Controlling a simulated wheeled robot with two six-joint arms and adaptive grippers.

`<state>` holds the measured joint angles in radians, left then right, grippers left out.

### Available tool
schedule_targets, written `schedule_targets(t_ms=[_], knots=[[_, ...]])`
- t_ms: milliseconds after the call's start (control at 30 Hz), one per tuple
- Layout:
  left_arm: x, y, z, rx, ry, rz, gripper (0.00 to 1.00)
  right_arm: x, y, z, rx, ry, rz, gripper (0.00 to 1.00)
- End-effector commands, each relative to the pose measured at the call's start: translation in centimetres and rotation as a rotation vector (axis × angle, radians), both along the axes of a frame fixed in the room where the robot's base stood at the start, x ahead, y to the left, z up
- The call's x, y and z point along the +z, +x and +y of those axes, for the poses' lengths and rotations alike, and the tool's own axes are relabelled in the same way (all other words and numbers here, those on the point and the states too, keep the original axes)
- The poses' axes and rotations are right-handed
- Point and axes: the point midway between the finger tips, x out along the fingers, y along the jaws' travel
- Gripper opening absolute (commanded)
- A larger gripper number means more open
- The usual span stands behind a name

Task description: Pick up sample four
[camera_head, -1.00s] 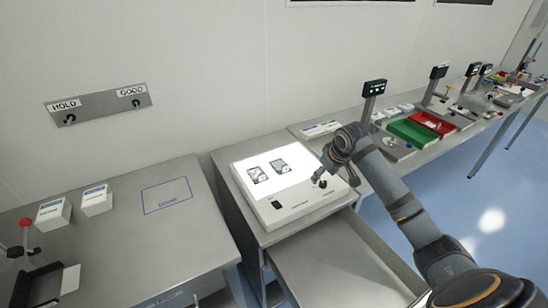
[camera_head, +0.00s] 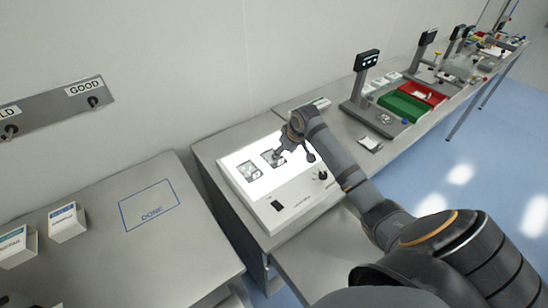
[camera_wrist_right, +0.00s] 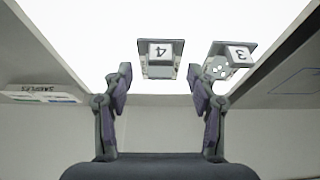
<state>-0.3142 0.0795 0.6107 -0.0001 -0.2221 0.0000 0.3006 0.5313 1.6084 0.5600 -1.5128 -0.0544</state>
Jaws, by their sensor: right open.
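Sample four (camera_wrist_right: 164,54) is a small card with an upside-down "4" label in the right wrist view. It lies on the lit panel, ahead of and roughly between the fingertips of my right gripper (camera_wrist_right: 160,82), which is open and empty. In the head view my right gripper (camera_head: 281,154) is over the right-hand card (camera_head: 268,158) on the light box (camera_head: 262,196) and partly covers it. Sample three (camera_wrist_right: 236,56) lies beside sample four in the wrist view, near the other fingertip. It is the left-hand card (camera_head: 249,171) in the head view.
The light box has a switch and knob (camera_head: 323,175) on its front. A steel table with a blue DONE outline (camera_head: 149,205) and small boxes (camera_head: 66,222) is to the left. Green (camera_head: 404,107) and red (camera_head: 424,92) trays stand farther right.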

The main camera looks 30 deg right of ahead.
Motion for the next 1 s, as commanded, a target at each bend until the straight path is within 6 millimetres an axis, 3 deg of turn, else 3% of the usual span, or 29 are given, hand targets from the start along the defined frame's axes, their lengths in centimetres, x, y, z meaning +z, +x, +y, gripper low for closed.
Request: schedule_targets(t_ms=[233, 433, 667, 1000], knots=[[1.9, 3.2, 0.0, -0.002, 0.000, -0.048, 0.00, -1.6, 0.9, 0.3, -0.001, 0.006, 0.002, 0.58], [2.4, 2.3, 0.0, -0.002, 0.000, -0.035, 0.00, -4.5, 2.0, 0.4, 0.000, 0.002, 0.000, 0.58], [2.2, 1.4, 0.0, -0.001, -0.001, -0.021, 0.00, -4.8, 2.1, 0.3, 0.001, -0.002, -0.001, 0.58], [2.2, 1.5, 0.0, -0.001, 0.000, -0.022, 0.00, -4.9, 2.0, 0.3, 0.001, 0.000, 0.000, 0.14]])
